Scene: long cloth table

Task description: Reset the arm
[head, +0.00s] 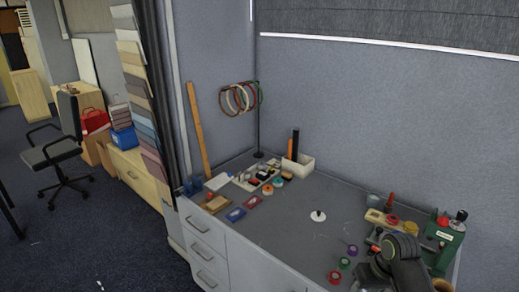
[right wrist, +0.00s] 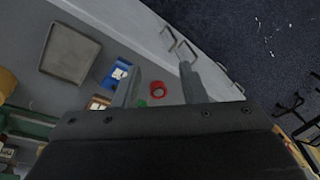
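My right gripper (right wrist: 159,80) shows in the right wrist view with its two grey fingers spread apart and nothing between them. A red roll (right wrist: 157,89) shows in the gap between the fingers, apart from them and on the surface beyond. In the head view, a dark arm link of mine (head: 402,262) reaches over the right front of the workbench (head: 285,225); its gripper cannot be made out there. My left gripper is in neither view.
The right wrist view shows a grey tray (right wrist: 69,54), a blue box (right wrist: 117,72) and drawer handles along the bench edge. In the head view, small coloured rolls, a green machine (head: 445,236) and a ring stand (head: 257,115) are on the bench. Its middle is mostly clear.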

